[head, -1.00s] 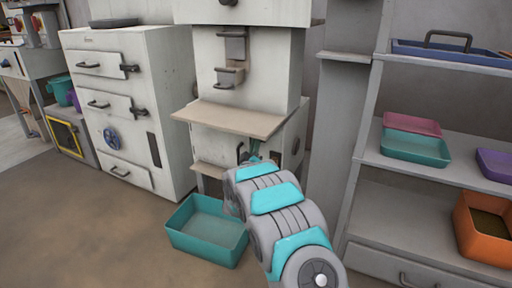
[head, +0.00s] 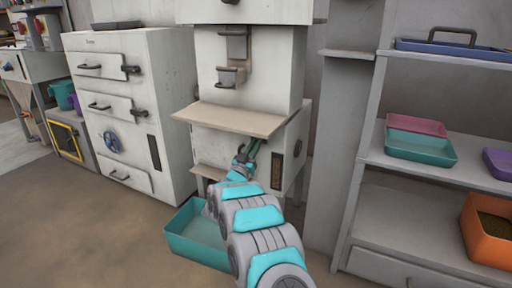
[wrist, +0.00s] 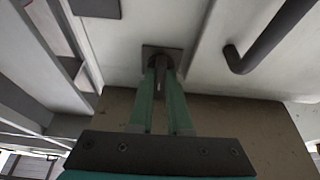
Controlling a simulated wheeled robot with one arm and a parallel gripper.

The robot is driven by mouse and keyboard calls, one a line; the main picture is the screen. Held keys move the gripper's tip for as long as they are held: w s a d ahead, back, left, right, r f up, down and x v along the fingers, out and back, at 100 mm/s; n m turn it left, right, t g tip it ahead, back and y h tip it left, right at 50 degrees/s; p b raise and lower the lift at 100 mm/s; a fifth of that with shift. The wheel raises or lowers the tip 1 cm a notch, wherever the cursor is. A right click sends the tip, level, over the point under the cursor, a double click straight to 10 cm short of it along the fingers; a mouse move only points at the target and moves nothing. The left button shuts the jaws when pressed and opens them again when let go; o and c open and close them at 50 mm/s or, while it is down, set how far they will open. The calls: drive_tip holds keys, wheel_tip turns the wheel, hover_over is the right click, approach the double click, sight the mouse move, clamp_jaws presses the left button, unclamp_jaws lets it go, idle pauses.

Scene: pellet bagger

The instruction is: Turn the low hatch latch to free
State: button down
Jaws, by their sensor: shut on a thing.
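The low hatch latch (wrist: 162,63) is a small dark lever on a dark square plate on a pale panel, seen in the wrist view. My gripper (wrist: 161,78) has its two green fingers on either side of the lever, shut on it. In the head view my gripper (head: 247,157) reaches the low front of the pale bagger (head: 213,145), under its beige shelf (head: 228,118). The latch is too small and too covered by the fingers there for me to tell its angle.
A dark bar handle (wrist: 268,38) is close on the right in the wrist view. A teal bin (head: 186,242) stands on the floor left of my arm. A shelf rack (head: 367,130) with trays stands at right. Open floor lies at left.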

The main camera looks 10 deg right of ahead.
drive_tip(key=shift+m, duration=0.3)
drive_tip(key=c, duration=0.9)
unclamp_jaws()
drive_tip(key=shift+o, duration=0.2)
drive_tip(key=shift+a, duration=0.1)
drive_tip(key=v, duration=0.7)
drive_tip(key=shift+s+a+f, duration=0.2)
drive_tip(key=shift+s+a, duration=0.05)
